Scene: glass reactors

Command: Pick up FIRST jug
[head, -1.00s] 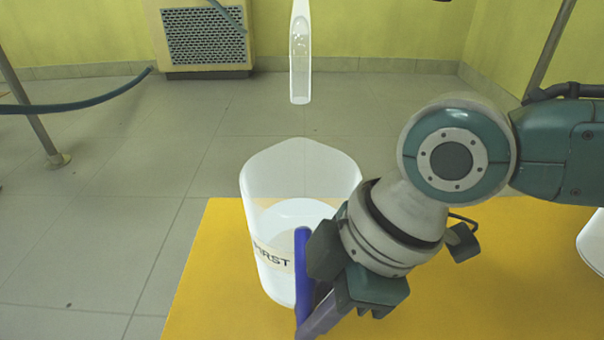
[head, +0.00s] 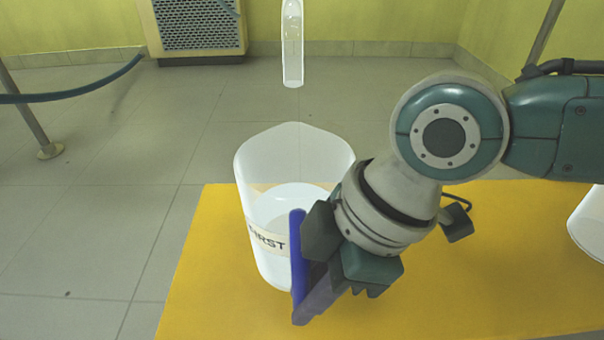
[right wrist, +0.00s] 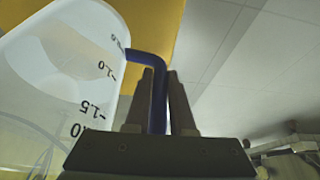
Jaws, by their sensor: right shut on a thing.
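The FIRST jug (head: 265,195) is a tall translucent white vessel with a blue handle and a label reading "FIRST". It stands upright, part-filled with clear or whitish liquid, and I cannot tell whether its base touches the yellow surface. My right gripper (head: 312,290) is at the jug's right side, shut on the blue handle. In the right wrist view the handle (right wrist: 158,110) lies between the two fingers, and the jug's wall with scale marks (right wrist: 75,60) is at the left. The gripper hides part of the jug's lower right. My left gripper is not in view.
The yellow tabletop (head: 215,270) is bare to the left and front of the jug. Another white vessel (head: 590,225) is cut off at the right edge. A clear glass tube (head: 292,50) hangs above and behind the jug.

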